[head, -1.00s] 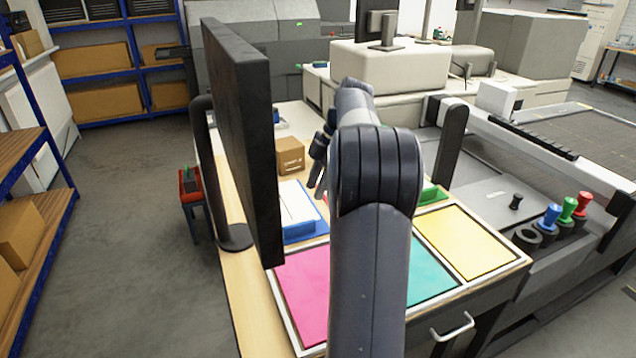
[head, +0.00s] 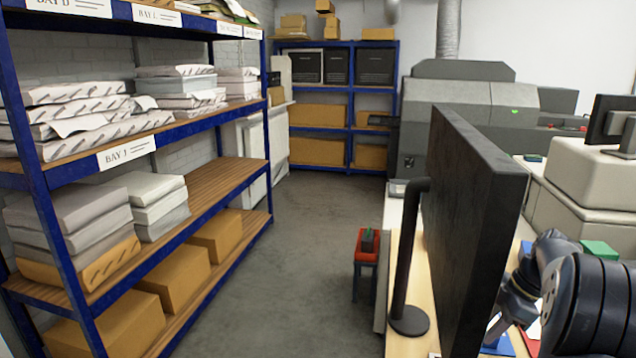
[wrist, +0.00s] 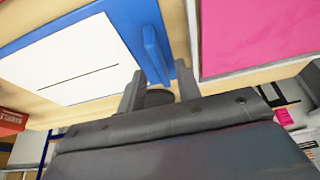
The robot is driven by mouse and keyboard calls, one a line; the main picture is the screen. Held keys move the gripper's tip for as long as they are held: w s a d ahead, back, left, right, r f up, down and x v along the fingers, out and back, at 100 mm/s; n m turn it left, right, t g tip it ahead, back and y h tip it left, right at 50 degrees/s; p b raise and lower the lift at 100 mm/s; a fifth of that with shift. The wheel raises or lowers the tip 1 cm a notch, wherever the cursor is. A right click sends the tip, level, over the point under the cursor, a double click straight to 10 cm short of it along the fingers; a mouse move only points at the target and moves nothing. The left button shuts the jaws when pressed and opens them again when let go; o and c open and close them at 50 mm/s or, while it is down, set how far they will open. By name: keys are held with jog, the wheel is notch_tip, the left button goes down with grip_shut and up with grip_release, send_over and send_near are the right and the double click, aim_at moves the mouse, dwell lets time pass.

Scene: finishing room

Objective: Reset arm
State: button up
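My gripper (wrist: 158,88) shows in the wrist view with its two fingers apart and nothing visibly held between them. Beyond the fingertips is the upright blue edge (wrist: 154,52) of a blue board carrying a white sheet (wrist: 62,62). I cannot tell how far off it is. In the head view my dark arm fills the lower right corner. Its wrist part is just right of the black monitor, and the fingers are not clear there.
A black monitor (head: 470,220) stands on the wooden worktop (head: 428,318), close to my arm. Blue shelving (head: 235,196) with paper stacks and boxes lines the left. The grey floor (head: 300,260) between is clear. A pink panel (wrist: 260,35) shows in the wrist view.

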jog(key=x, duration=0.3)
jog(key=shift+a+f, duration=0.1)
jog(key=shift+f, duration=0.15)
notch_tip(320, 180, up, 3)
jog(key=shift+f, duration=0.1)
jog(key=shift+r, duration=0.75)
